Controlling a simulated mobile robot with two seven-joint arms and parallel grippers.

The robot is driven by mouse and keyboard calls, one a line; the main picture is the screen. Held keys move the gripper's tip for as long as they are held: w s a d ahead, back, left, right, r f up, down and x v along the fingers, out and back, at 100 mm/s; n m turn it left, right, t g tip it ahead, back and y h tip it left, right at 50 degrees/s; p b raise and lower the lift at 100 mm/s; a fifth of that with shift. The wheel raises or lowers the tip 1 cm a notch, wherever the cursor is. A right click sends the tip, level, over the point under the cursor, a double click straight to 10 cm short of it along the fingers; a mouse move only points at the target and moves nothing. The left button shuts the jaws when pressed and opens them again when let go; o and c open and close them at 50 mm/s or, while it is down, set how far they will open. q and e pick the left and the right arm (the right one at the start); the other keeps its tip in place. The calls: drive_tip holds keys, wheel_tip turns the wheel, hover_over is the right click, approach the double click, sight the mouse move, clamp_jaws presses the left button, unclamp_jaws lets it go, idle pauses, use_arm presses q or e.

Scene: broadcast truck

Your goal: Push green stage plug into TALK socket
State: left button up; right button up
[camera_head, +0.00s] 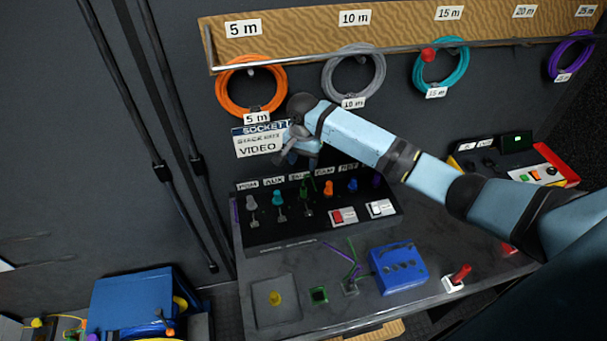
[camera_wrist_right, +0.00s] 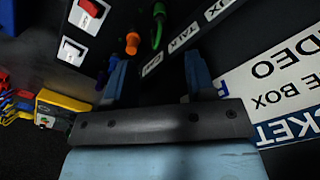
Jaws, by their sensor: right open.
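The green plug (camera_wrist_right: 158,14) shows at the top of the right wrist view, in line with the TALK label (camera_wrist_right: 183,38). In the head view the green plug (camera_head: 308,189) is small, in the socket row between a cyan and an orange plug. How deep it sits, and the TALK socket's opening, cannot be made out. My right gripper (camera_head: 300,160) is above the row, in front of the sign; in the wrist view its two fingers (camera_wrist_right: 158,82) are apart with nothing between them. The green plug lies beyond the fingertips. My left gripper is not in view.
The socket panel (camera_head: 265,234) holds several other plugs, including an orange one (camera_wrist_right: 132,44) close to the green one. A red switch (camera_head: 343,216) is on its lower right. A blue box (camera_head: 398,268) stands on the desk. Coiled cables (camera_head: 252,87) hang behind.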

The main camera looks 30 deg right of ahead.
wheel_tip(320, 180, up, 2)
idle(0.6)
drive_tip(key=s+a+f+n+t, duration=0.1)
drive_tip(key=s+a+f, duration=0.1)
drive_tip(key=f, duration=0.1)
drive_tip(key=s+a+f+n+y, duration=0.1)
drive_tip(key=s+a+f+n, duration=0.1)
drive_tip(key=a+f, duration=0.1)
drive_tip(key=s+a+f+n+t+y, duration=0.1)
drive_tip(key=s+a+f, duration=0.1)
drive_tip(key=f, duration=0.3)
drive_tip(key=shift+s+a+t, duration=0.25)
drive_tip(key=shift+s+t, duration=0.05)
drive_tip(key=shift+s, duration=0.2)
drive_tip(key=s+a+f+n+t, duration=0.1)
drive_tip(key=s+f+n+t, duration=0.1)
drive_tip(key=s, duration=0.3)
drive_tip(key=s+a+f+n+t+y, duration=0.1)
drive_tip(key=s+a+n+t, duration=0.1)
drive_tip(key=s, duration=0.3)
drive_tip(key=s+a+f+n+t, duration=0.1)
drive_tip(key=s+f+n+t, duration=0.1)
drive_tip(key=s, duration=0.4)
drive_tip(key=shift+s+a+f+n+y, duration=0.1)
drive_tip(key=shift+a+f+n+y, duration=0.1)
drive_tip(key=shift+f+n+y, duration=0.15)
drive_tip(key=s+d+r+n+t, duration=0.1)
drive_tip(key=s+n+t, duration=0.1)
drive_tip(key=s, duration=0.5)
drive_tip(key=shift+d+r+n, duration=0.35)
